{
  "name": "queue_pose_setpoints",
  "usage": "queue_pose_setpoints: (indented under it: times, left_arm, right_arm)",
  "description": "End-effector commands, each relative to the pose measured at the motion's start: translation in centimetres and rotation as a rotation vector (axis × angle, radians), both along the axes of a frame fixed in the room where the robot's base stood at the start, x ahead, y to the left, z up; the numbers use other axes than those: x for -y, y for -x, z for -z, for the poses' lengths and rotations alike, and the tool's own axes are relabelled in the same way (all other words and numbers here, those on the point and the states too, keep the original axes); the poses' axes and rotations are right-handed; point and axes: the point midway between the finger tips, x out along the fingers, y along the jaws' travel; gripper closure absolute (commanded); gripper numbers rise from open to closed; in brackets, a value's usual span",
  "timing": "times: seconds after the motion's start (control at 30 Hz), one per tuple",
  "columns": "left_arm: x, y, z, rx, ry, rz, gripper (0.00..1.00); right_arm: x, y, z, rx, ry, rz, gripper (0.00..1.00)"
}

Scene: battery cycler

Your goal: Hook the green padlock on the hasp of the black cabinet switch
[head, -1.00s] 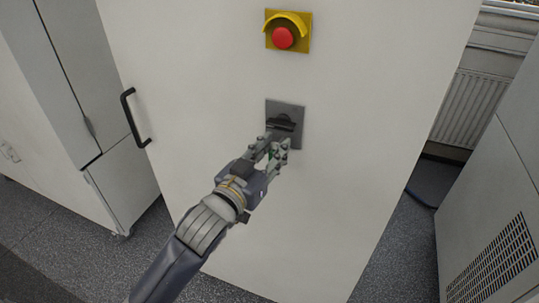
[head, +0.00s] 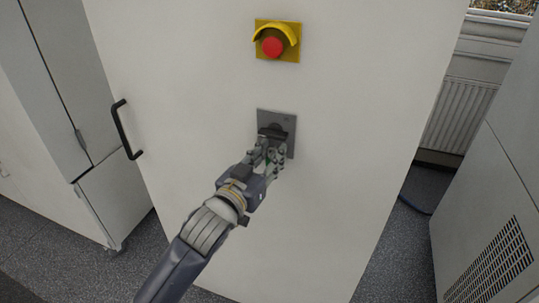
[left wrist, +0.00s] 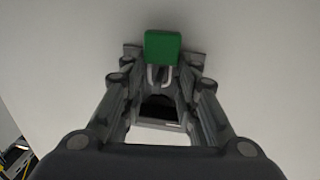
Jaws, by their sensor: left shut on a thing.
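The green padlock (left wrist: 163,46) is between the fingertips of my left gripper (head: 268,156), which is shut on it. In the left wrist view its green body is at the top and its pale shackle (left wrist: 153,76) points down in the picture, towards the switch. The black cabinet switch (head: 274,131) sits on a grey plate (head: 289,121) on the cabinet front. My left gripper covers its lower part in the head view. The switch also shows dark between the fingers in the left wrist view (left wrist: 158,108). The hasp cannot be made out, nor whether the shackle touches it. My right gripper is out of view.
A red emergency button (head: 272,46) on a yellow plate is above the switch. A black handle (head: 124,130) projects from the cabinet's left side. The pale cabinet front (head: 345,140) is clear right of the switch. A vented grey cabinet (head: 489,260) stands at the right.

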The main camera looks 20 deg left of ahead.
Motion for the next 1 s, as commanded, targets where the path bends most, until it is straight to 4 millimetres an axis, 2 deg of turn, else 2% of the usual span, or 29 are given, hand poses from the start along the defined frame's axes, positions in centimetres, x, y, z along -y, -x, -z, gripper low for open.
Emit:
queue_pose_setpoints:
  times: [0.4,0.43,0.5,0.87,1.0]
  left_arm:
    - [0.0,0.0,0.0,0.001,0.000,0.000,0.98]
    - [0.0,0.0,0.0,0.001,0.000,0.000,0.65]
    - [0.0,0.0,0.0,0.001,0.000,0.000,0.49]
    - [0.0,0.2,0.0,-0.001,0.001,0.000,0.48]
    - [-0.2,1.4,0.1,-0.002,0.001,0.000,0.48]
  right_arm:
    - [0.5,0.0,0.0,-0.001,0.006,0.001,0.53]
    - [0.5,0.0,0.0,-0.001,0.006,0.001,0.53]
    - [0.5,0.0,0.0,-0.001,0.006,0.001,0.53]
    - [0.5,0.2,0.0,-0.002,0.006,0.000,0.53]
    - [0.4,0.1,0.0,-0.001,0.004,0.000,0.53]
